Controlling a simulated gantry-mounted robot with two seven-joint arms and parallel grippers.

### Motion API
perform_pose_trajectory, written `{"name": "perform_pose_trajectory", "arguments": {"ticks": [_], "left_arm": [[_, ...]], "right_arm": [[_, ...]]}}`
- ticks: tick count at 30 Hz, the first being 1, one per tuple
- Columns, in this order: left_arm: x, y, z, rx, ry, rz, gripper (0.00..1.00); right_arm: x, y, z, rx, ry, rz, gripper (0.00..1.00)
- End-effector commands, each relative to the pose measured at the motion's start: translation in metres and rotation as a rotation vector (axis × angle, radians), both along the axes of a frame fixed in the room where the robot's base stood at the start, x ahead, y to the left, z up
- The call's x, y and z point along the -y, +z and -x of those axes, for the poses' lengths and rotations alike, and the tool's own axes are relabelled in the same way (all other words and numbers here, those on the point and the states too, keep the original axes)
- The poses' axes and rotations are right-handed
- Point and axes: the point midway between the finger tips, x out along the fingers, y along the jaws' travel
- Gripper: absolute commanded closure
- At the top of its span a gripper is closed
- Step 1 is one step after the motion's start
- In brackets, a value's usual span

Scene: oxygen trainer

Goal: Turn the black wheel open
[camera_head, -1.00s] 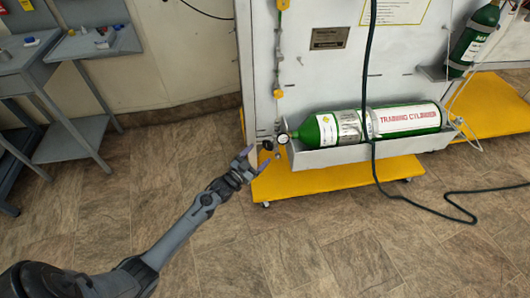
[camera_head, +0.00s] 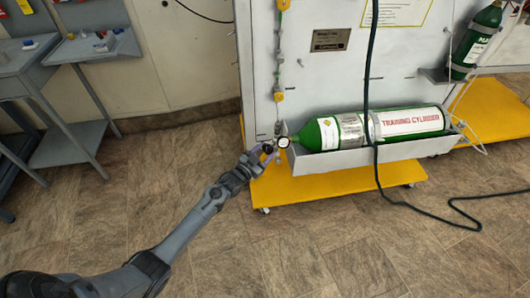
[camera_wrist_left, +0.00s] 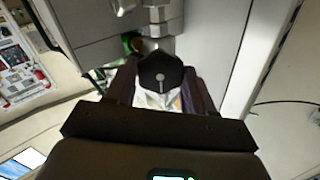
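The black wheel (camera_head: 267,148) is at the left end of the green training cylinder (camera_head: 325,132), beside a small round gauge (camera_head: 283,142). In the left wrist view the wheel (camera_wrist_left: 160,72) is a dark faceted knob on a metal stem. My left gripper (camera_head: 269,154) is at the wheel, with its fingers on either side of it. The left wrist view shows the fingers (camera_wrist_left: 160,88) open around the wheel; any contact is hard to make out. My right gripper is not in view.
The cylinder lies in a grey trough (camera_head: 375,153) on a panel above a yellow base (camera_head: 335,180). A dark hose (camera_head: 369,80) hangs across the cylinder to the floor. A grey side table (camera_head: 90,47) stands at the left.

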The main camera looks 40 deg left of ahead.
Motion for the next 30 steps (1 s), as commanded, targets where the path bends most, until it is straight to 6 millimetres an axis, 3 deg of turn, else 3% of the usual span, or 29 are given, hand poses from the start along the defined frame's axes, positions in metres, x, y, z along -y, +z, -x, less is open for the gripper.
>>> {"name": "perform_pose_trajectory", "arguments": {"ticks": [1, 4, 5, 17, 30], "left_arm": [[0.0, 0.0, 0.0, 0.0, 0.001, 0.0, 0.61], [0.0, 0.0, 0.0, 0.0, 0.001, 0.0, 0.76], [0.0, 0.0, 0.0, 0.0, 0.001, 0.0, 0.77], [0.0, 0.002, 0.0, 0.002, 0.002, 0.089, 0.77], [-0.001, 0.003, 0.0, 0.01, 0.002, 0.455, 0.77]], "right_arm": [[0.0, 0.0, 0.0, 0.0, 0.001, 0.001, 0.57], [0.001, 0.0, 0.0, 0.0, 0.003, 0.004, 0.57], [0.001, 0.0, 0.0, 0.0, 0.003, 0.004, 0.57], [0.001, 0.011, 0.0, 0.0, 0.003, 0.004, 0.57], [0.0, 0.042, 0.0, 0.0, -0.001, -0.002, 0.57]]}}
